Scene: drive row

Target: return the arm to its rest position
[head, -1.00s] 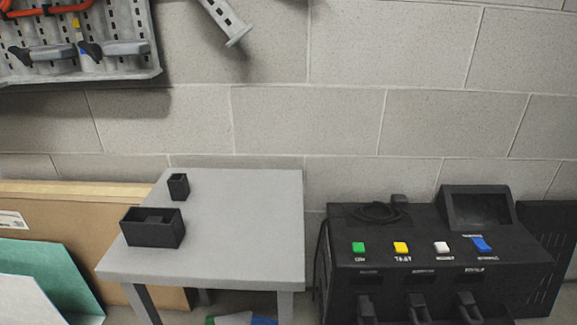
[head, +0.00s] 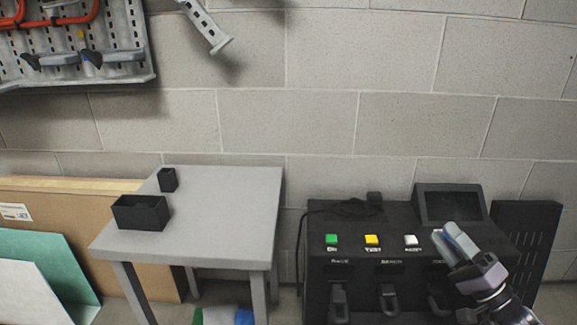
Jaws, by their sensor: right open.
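My right gripper (head: 447,241) comes in from the lower right in the head view. Its fingers are open and I see nothing between them. It shows in front of the right part of the black console (head: 320,275) and hides the console's blue button. Whether it touches the console I cannot tell. A green button (head: 331,239), a yellow button (head: 372,239) and a white button (head: 411,240) show to the left of the gripper. My left gripper is not in view.
A grey table (head: 230,215) stands left of the console with a larger black box (head: 141,213) and a smaller black box (head: 168,180) on it. Boards (head: 40,262) lean at the left. A pegboard with tools (head: 75,62) hangs upper left. The wall above the console is bare.

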